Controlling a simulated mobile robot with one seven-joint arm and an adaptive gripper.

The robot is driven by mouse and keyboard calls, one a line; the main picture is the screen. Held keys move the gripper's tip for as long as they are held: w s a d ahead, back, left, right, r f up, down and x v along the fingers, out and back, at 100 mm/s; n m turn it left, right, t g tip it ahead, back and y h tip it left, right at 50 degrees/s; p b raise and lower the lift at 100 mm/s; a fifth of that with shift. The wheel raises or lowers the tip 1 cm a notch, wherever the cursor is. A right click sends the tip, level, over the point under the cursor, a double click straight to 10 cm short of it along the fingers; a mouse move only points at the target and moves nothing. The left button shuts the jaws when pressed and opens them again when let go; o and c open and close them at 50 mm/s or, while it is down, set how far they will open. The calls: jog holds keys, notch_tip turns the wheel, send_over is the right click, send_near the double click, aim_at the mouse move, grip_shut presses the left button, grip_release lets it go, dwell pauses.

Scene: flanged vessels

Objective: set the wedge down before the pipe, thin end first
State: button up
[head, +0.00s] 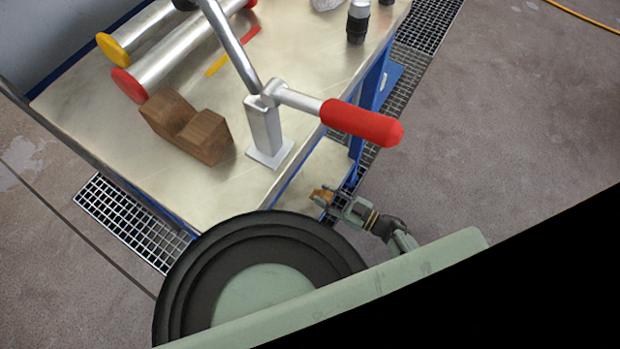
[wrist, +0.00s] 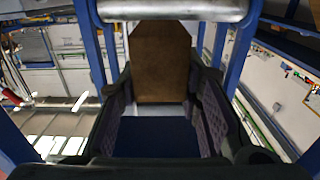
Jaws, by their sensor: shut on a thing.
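The wedge, a small brown wooden piece (head: 321,194), is held in my gripper (head: 333,198) beside the lower shelf of the bench in the head view. In the wrist view the wedge (wrist: 160,65) stands out between the dark jaws of my gripper (wrist: 163,95), its narrowed far end toward the top. A grey metal pipe (wrist: 172,10) crosses the top of the wrist view, close to that far end. Whether the wedge touches the pipe or the shelf I cannot tell. In the head view the bench top hides what lies deeper on the shelf.
The metal bench top (head: 90,150) carries a wooden V-block (head: 187,125), a crank with a red handle (head: 362,122), and flanged cylinders (head: 180,58) with red and yellow ends. Blue bench legs (head: 369,95) rise near my gripper. The lower shelf (head: 312,175) shows a bare strip. Floor to the right is clear.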

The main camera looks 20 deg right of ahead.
jog(key=w+b, duration=0.1)
jog(key=w, duration=0.2)
jog(key=w+a+b, duration=0.1)
jog(key=w, duration=0.2)
jog(key=w+f+b, duration=0.1)
jog(key=w+b, duration=0.1)
jog(key=w, duration=0.2)
jog(key=shift+a, duration=0.15)
notch_tip(320, 180, down, 4)
jog(key=b, duration=0.4)
jog(key=shift+r, duration=0.3)
jog(key=o, duration=1.1)
jog(key=shift+o, duration=0.2)
